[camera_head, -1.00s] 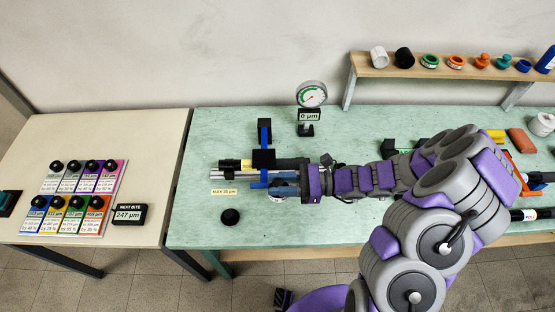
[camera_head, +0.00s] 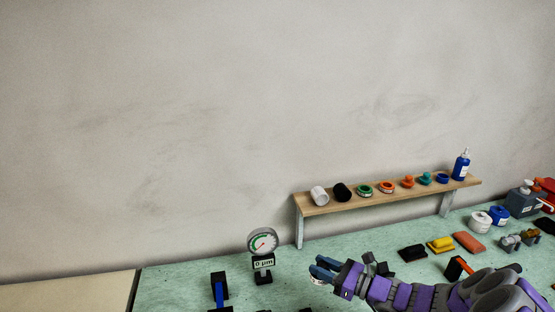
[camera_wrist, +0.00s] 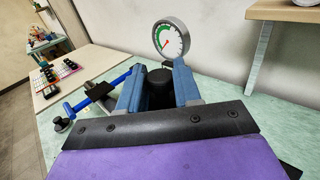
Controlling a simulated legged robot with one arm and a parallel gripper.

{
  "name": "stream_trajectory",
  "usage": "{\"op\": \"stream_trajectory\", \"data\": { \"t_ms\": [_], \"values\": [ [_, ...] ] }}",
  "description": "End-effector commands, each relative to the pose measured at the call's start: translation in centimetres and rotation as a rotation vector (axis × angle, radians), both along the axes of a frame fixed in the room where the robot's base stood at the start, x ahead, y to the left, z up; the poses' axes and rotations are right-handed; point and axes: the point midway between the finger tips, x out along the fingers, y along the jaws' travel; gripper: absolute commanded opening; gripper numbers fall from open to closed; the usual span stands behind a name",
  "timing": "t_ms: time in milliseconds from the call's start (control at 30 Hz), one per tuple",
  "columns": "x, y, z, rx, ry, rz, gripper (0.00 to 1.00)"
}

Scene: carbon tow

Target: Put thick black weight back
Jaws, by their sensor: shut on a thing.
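My gripper (camera_head: 323,268) is above the green bench, to the right of the dial gauge (camera_head: 262,242). In the wrist view its blue fingers are shut on a dark round-topped piece (camera_wrist: 158,88), which looks like the thick black weight. The fingers and wrist hide its lower part. In the head view only a small pale part of what I hold shows below the fingers. The gauge also shows in the wrist view (camera_wrist: 171,38), beyond the fingers.
A wooden shelf (camera_head: 398,195) at the back carries a white cylinder (camera_head: 319,195), a black cylinder (camera_head: 342,192), coloured rings and knobs, and a blue bottle (camera_head: 461,165). A blue-and-black fixture (camera_head: 219,290) stands left of the gauge. Coloured blocks and rolls crowd the right.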

Motion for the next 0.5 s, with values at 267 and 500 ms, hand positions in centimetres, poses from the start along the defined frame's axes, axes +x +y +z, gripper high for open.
{"op": "stream_trajectory", "data": {
  "t_ms": [267,500],
  "values": [
    [0.71,-1.43,0.52,0.005,-0.002,-0.041,0.00],
    [0.69,-1.48,0.45,0.004,-0.001,-0.040,0.00]
  ]
}}
